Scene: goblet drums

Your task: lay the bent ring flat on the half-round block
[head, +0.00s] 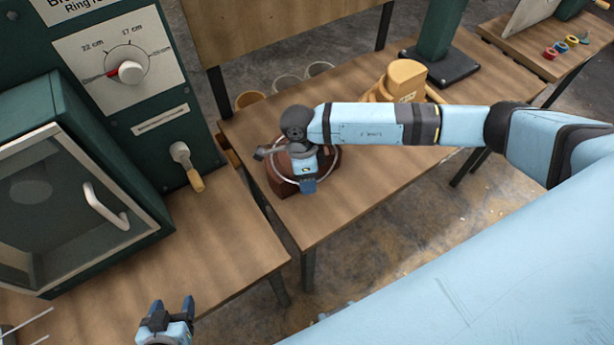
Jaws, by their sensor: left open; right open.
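The bent ring (338,164) is a thin, pale grey hoop. It lies on or just over the reddish-brown half-round block (281,183), with its right side reaching past the block. I cannot tell whether it touches the block all round. The block stands near the left end of the middle wooden table. My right gripper (308,187) is open, pointing down over the block and ring, and it hides part of both. My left gripper (173,306) is open and empty at the bottom of the view, above the floor near the left bench's edge.
A green machine (125,75) with a dial and a lever stands on the left bench (225,235). A yellow-orange object (405,75) and a green stand (440,65) are further back on the table. The table's front right part is clear.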

